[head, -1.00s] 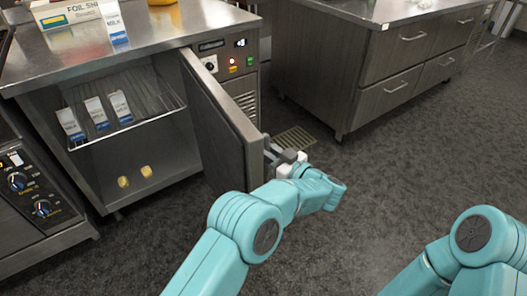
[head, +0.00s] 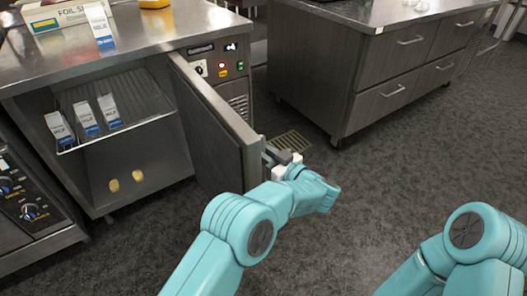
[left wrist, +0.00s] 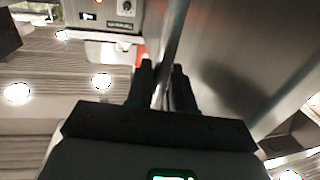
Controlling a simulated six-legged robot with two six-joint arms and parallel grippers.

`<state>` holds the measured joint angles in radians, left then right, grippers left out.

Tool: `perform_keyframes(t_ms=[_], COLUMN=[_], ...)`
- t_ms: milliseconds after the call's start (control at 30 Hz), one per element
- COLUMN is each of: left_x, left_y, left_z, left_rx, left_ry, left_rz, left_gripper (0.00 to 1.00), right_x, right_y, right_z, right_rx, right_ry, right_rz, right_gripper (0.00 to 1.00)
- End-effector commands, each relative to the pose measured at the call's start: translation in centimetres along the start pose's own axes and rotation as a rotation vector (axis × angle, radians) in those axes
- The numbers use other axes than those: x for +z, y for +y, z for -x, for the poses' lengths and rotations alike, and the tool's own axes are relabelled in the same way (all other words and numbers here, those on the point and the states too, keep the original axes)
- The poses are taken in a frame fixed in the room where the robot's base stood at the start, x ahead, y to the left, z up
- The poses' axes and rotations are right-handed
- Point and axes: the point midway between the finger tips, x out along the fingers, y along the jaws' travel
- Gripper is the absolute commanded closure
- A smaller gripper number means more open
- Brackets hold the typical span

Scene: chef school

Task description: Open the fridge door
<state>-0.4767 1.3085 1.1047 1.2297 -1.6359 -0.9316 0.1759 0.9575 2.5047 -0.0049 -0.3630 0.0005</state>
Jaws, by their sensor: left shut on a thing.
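The fridge (head: 122,52) is an under-counter steel unit at the left in the head view. Its door (head: 217,139) stands wide open, swung out towards me. My left gripper (head: 277,158) is at the door's free edge, on its outer side. In the left wrist view its dark fingers (left wrist: 163,88) are closed around a thin bar, the door handle (left wrist: 173,50). The handle is mostly hidden by the gripper in the head view. My right arm shows at the lower right, but its gripper is out of view.
Several milk cartons (head: 86,118) stand on the wire shelf, with two yellow items (head: 114,185) below. A foil box (head: 57,15) and another carton (head: 100,27) stand on the counter. A drawer cabinet (head: 341,70) stands behind at right. The dark floor (head: 345,215) between is clear.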

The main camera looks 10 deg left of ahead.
Motion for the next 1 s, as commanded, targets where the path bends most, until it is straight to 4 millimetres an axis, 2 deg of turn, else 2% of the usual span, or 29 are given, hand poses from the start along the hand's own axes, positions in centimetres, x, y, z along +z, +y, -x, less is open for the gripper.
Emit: perform_keyframes(t_ms=[333, 367, 400, 1000], left_x=[-0.13, -0.12, -0.12, -0.09], left_y=[-0.05, -0.04, -0.03, 0.03], left_z=[-0.05, -0.05, -0.05, -0.28], left_rx=[-0.002, -0.002, -0.002, -0.002], left_ry=[0.0, 0.0, 0.0, 0.0], left_rz=[0.003, 0.003, 0.002, 0.001], left_gripper=[1.0, 0.72, 0.63, 0.63], right_x=[0.0, 0.0, 0.0, 0.0], right_y=[-0.01, 0.0, 0.0, -0.04], right_z=[0.02, 0.02, 0.02, 0.11], right_rx=[0.0, 0.0, 0.0, 0.0], right_ry=[0.0, 0.0, 0.0, 0.0], right_rz=[0.0, 0.0, 0.0, 0.0], right_gripper=[0.57, 0.57, 0.57, 0.57])
